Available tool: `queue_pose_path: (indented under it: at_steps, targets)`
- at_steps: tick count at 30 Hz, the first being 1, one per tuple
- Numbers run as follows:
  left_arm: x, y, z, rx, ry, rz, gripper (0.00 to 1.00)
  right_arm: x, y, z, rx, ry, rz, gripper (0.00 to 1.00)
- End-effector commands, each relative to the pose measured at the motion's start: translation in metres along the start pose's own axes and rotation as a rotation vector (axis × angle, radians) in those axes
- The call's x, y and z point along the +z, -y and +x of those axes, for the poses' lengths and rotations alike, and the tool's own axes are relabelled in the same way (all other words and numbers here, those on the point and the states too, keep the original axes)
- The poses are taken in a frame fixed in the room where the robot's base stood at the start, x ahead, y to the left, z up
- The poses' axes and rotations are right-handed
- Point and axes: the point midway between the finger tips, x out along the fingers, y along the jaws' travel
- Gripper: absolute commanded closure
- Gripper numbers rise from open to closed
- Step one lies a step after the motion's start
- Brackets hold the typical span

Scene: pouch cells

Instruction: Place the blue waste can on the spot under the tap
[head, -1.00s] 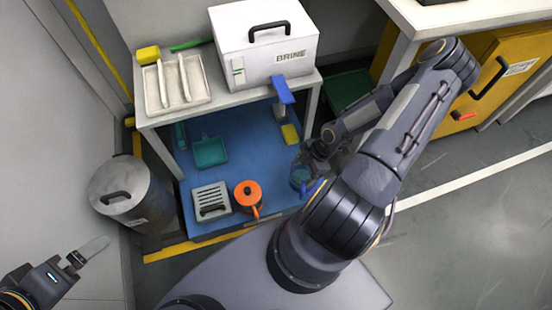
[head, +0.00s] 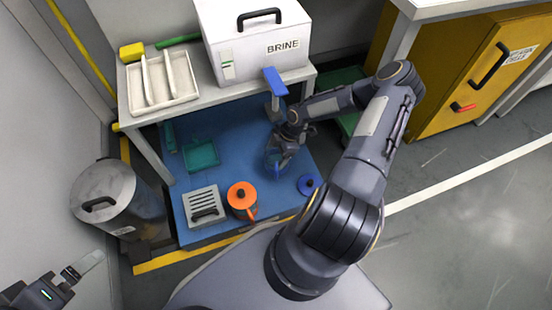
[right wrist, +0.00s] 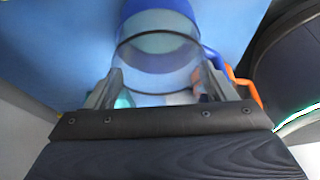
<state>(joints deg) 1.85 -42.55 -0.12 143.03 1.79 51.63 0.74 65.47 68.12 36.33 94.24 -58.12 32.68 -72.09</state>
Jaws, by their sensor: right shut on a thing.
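The blue waste can (head: 273,162) is a see-through can with blue parts. It is over the blue mat, below and in front of the blue tap (head: 274,82). My right gripper (head: 285,148) is shut on it. The right wrist view shows the can (right wrist: 158,48) between the two fingers (right wrist: 160,92), its blue handle on the right. I cannot tell whether the can touches the mat. The spot under the tap is hidden behind my right gripper and arm. My left gripper (head: 82,267) is at the lower left, away from everything; its opening is unclear.
A blue lid (head: 308,184) lies right of the can. An orange lidded pot (head: 242,197) and a grey slotted box (head: 203,206) stand on the mat (head: 226,166), with a green dustpan (head: 201,154) behind. The white BRINE box (head: 255,45) tops the bench. A metal bin (head: 118,200) stands left.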

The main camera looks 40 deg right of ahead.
Motion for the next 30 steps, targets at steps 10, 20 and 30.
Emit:
queue_pose_path:
  at_steps: [10,20,30]
  targets:
    - [0.009,0.008,0.017,0.000,0.000,0.000,0.00,0.012,-0.003,0.031,0.002,0.000,0.000,0.60]
    - [0.009,0.009,0.019,0.000,0.000,0.000,0.00,0.013,-0.002,0.033,0.000,0.000,0.000,0.10]
    - [0.009,0.008,0.018,0.000,0.000,0.000,0.00,0.012,-0.002,0.032,0.000,0.000,0.000,0.01]
